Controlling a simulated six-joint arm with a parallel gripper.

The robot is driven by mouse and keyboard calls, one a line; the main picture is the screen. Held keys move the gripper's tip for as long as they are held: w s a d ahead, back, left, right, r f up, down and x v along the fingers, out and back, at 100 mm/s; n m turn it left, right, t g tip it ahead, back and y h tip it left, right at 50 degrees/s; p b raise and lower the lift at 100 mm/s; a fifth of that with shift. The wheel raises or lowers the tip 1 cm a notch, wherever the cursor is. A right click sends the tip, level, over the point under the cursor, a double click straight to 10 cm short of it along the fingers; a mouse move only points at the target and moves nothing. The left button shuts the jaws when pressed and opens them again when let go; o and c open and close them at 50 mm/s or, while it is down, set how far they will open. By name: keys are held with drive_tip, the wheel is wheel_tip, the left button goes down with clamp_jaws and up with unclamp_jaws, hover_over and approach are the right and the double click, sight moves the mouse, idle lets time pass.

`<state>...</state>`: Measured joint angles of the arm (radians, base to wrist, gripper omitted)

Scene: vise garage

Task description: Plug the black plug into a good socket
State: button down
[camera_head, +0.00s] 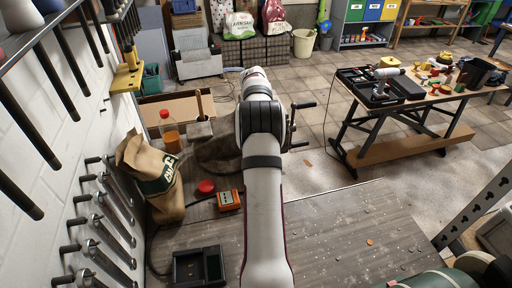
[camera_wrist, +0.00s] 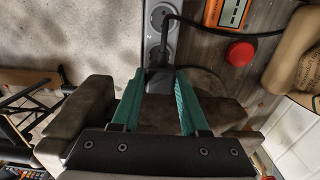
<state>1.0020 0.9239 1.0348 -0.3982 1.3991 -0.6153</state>
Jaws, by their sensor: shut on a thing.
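In the wrist view my gripper (camera_wrist: 159,72) has two teal fingers, one on each side of the black plug (camera_wrist: 157,80), and is shut on it. A pale power strip (camera_wrist: 149,35) runs up from the plug on the wooden bench. Round sockets show on it, one near the top (camera_wrist: 161,14) and one just above the plug (camera_wrist: 157,54). A black cord (camera_wrist: 200,27) curves over the strip and away to the right. Whether the plug's pins touch a socket is hidden. In the head view my arm hides the gripper, the plug and the strip.
An orange meter (camera_head: 229,200) and a red button (camera_head: 206,187) lie left of my arm, near a paper bag (camera_head: 152,178). A black tray-like device (camera_head: 198,265) sits at the bench front. The bench (camera_head: 350,230) right of my arm is mostly clear.

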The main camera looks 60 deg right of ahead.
drive_tip(key=shift+f, duration=2.8)
drive_tip(key=shift+f, duration=0.6)
drive_tip(key=shift+c, duration=1.7)
unclamp_jaws()
wheel_tip(320, 180, up, 16)
drive_tip(key=shift+f, duration=0.1)
